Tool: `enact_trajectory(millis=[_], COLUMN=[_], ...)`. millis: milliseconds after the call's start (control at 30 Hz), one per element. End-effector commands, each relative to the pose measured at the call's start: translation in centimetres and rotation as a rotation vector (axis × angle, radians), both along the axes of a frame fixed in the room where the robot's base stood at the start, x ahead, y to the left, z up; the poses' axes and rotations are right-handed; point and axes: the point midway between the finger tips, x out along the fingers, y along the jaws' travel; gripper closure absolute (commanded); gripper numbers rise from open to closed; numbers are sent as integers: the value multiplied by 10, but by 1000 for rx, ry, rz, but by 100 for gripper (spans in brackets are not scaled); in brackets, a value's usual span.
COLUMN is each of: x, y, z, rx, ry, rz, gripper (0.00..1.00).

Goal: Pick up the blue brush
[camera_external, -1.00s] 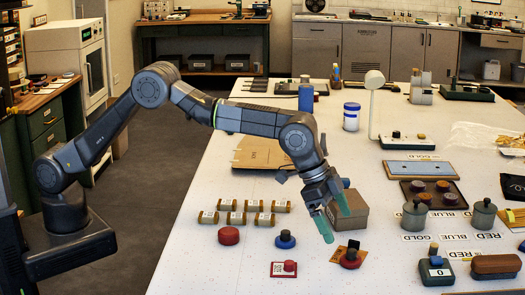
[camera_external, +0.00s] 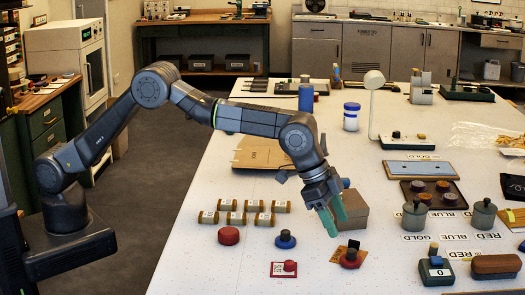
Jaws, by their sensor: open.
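A blue round piece with a dark knob on top (camera_external: 285,240), which looks like the blue brush, stands on the white table (camera_external: 200,262) near its front left. My gripper (camera_external: 333,216), with green fingertips, points down in the air to the right of the blue piece. It is open and holds nothing. A brown box (camera_external: 354,212) is right behind the fingers. Part of another blue thing (camera_external: 346,183) shows behind my wrist; its shape is mostly hidden.
A red round piece (camera_external: 229,236) is left of the blue one. Several tan rolls (camera_external: 238,218) lie behind. Bare table lies at the front left.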

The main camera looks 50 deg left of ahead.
Motion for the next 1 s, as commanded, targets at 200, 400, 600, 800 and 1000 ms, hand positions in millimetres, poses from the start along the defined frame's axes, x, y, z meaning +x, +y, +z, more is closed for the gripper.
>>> enact_trajectory(millis=[200, 400, 600, 800, 1000], x=[41, 141, 215, 244, 255], y=[30, 128, 230, 284, 283], z=[3, 12, 21, 26, 12], rx=[-13, -55, -95, -114, -115], ry=[1, 2, -10, -19, -20], rz=[50, 187, 317, 381, 387], gripper=[47, 47, 47, 47, 47])
